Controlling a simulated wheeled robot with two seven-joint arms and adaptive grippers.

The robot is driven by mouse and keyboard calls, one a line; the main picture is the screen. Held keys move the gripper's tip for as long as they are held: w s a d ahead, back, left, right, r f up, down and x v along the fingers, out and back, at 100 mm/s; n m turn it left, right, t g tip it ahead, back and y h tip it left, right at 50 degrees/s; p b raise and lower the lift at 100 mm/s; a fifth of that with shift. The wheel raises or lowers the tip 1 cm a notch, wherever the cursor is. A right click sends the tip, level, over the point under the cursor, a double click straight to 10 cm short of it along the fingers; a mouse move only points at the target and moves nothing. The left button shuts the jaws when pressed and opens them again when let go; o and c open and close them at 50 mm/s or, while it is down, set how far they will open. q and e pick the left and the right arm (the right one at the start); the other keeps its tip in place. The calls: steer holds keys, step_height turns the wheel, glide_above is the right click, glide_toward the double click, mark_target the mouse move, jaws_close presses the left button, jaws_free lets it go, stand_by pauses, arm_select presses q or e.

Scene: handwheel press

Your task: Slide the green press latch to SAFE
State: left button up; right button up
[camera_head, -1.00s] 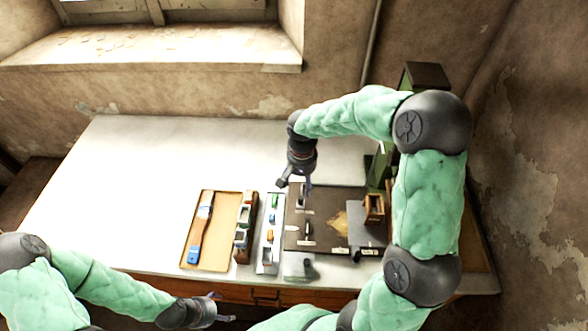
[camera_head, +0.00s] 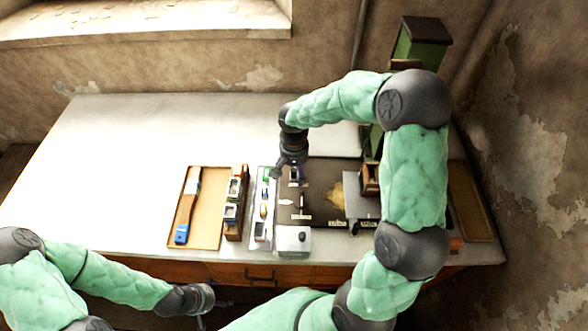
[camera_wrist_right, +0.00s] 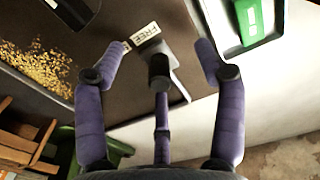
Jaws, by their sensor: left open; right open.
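A small latch with a dark knob (camera_wrist_right: 158,66) on a grey plate sits on the dark board, beside a white FREE label (camera_wrist_right: 145,34), in the right wrist view. I see no SAFE label that I can read. My right gripper (camera_wrist_right: 161,50) is open above the latch, with fingers on both sides of it; contact cannot be told. In the head view my right gripper (camera_head: 289,172) is over the far left part of the board and partly covers the latch. The green press (camera_head: 420,45) stands at the back right, partly behind my right arm. My left gripper (camera_head: 203,305) is open below the table's front edge.
A narrow tray (camera_head: 260,243) with small coloured parts, including a green block (camera_wrist_right: 250,18), lies just left of the board (camera_head: 320,175). Further left are a wooden rack (camera_head: 236,200) and a tray (camera_head: 208,235) with a brush (camera_head: 188,208). The table's left side is clear.

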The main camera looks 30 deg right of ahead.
jaws_close()
steer(key=shift+d, duration=0.1)
steer(key=shift+s+d, duration=0.8)
steer(key=shift+d, duration=0.35)
steer(key=shift+o, duration=0.4)
jaws_free()
steer(key=shift+r, duration=0.15)
